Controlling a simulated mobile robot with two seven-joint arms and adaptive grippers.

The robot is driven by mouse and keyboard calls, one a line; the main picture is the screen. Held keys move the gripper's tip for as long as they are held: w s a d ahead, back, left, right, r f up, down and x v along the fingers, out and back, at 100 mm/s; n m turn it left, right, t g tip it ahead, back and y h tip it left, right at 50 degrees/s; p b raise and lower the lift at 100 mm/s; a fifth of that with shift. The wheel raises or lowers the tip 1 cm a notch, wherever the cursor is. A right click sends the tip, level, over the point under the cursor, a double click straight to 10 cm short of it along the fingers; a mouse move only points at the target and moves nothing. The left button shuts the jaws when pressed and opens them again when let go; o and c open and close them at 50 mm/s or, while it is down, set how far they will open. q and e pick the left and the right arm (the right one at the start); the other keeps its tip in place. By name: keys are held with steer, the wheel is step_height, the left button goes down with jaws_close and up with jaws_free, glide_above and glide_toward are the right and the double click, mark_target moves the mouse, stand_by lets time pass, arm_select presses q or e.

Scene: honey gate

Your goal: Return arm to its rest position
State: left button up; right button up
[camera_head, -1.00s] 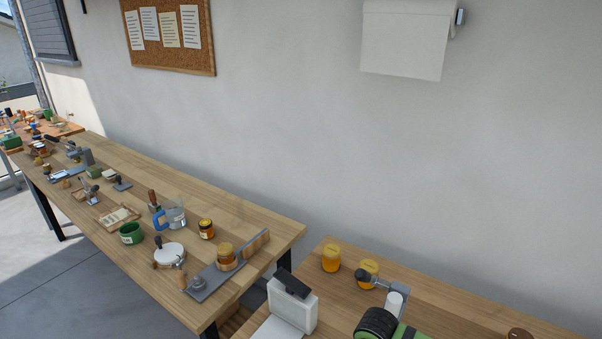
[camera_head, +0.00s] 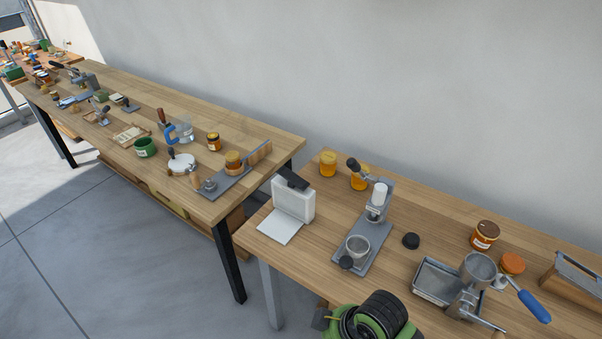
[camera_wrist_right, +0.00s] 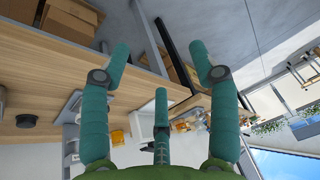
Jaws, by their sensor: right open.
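My right gripper (camera_wrist_right: 160,62) shows in the right wrist view with its teal fingers spread apart. Nothing is between them. The fingers point towards the bench edge and the shelf boxes beyond. In the head view, a green and black part of my arm (camera_head: 372,318) shows at the bottom, by the front edge of the near bench (camera_head: 290,252). The fingers are not visible there, and most of this arm is out of the frame. My left gripper is not in view.
On the near bench are a white device (camera_head: 294,202), a grey press stand (camera_head: 366,242), honey jars (camera_head: 328,164) and a metal grinder (camera_head: 478,270) with a blue handle. The far bench (camera_head: 240,135) holds several tools and jars. Cardboard boxes (camera_wrist_right: 70,20) sit beneath a bench. Grey floor (camera_head: 130,250) lies open at left.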

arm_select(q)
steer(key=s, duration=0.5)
arm_select(e)
steer(key=s+d+m+t+h, duration=0.1)
steer(key=s+d+m+h, duration=0.15)
steer(key=s+d, duration=0.35)
steer(key=s+d+m+h, duration=0.1)
steer(key=s+d+m, duration=0.25)
steer(key=d, duration=0.45)
step_height(320, 180, down, 29)
steer(key=s+g+b, duration=0.1)
steer(key=s+b, duration=0.2)
steer(key=b, duration=0.2)
arm_select(q)
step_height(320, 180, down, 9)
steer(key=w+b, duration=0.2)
steer(key=b, duration=0.1)
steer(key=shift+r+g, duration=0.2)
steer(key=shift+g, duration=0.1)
arm_select(e)
steer(key=s+d+f+g, duration=0.1)
steer(key=s+d+f, duration=0.2)
steer(key=s+f, duration=1.1)
steer(key=shift+s+f, duration=0.3)
steer(key=shift+f, duration=0.6)
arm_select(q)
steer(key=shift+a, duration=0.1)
arm_select(e)
steer(key=shift+d, duration=0.15)
